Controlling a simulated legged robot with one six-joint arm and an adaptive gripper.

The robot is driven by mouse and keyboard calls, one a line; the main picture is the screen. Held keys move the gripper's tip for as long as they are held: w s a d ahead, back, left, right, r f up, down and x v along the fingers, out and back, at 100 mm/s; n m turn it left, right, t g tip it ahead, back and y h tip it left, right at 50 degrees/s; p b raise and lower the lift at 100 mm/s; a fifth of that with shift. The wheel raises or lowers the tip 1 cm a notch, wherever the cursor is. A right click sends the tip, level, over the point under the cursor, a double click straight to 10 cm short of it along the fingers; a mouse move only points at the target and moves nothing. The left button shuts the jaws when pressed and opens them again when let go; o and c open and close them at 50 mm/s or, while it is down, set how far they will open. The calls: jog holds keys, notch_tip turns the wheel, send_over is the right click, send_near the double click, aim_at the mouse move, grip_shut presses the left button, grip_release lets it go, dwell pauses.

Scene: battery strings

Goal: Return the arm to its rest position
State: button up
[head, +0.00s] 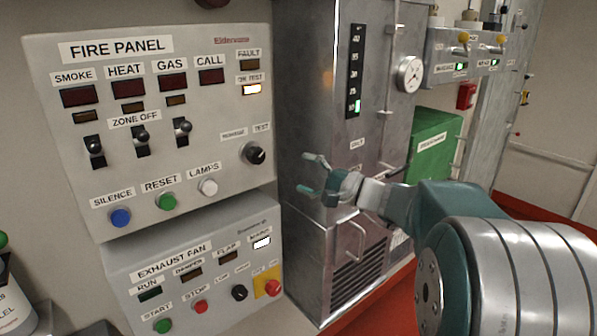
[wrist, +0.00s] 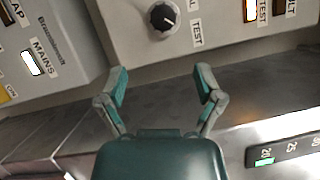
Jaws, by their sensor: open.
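My gripper (head: 309,175) is open and empty in the head view, its fingers pointing left toward the fire panel (head: 226,112). It is in front of the metal cabinet, right of the panel's rotary knob (head: 254,153), and looks apart from it. My arm comes in from the lower right, bent at the elbow. In the wrist view my gripper (wrist: 161,85) shows two spread teal-padded fingers with nothing between them. The rotary knob (wrist: 163,18) with its TEST label lies beyond the fingertips.
The exhaust fan panel (head: 197,262) is below the fire panel. The metal cabinet (head: 312,95) has a lit level scale (head: 355,70), a dial gauge (head: 410,74) and handles. A green box (head: 433,142) stands behind my arm. The DR TEST lamp (head: 251,89) and MAINS lamp (head: 262,243) are lit.

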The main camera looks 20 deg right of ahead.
jog(key=s+a+f+n+g+h, duration=0.2)
jog(key=s+a+f+n+g, duration=0.15)
jog(key=s+a, duration=0.35)
jog(key=s+a+f+n+g+h, duration=0.1)
jog(key=s+a+f+n+g, duration=0.2)
jog(key=s+a+f+g, duration=0.25)
jog(key=s+d+f+n+h, duration=0.2)
jog(key=s+n+h, duration=0.1)
jog(key=s, duration=0.4)
jog(key=s+d+f+n+h, duration=0.2)
jog(key=s+n+h, duration=0.1)
jog(key=s+h, duration=0.3)
jog(key=shift+s+d, duration=0.15)
jog(key=shift+s, duration=0.75)
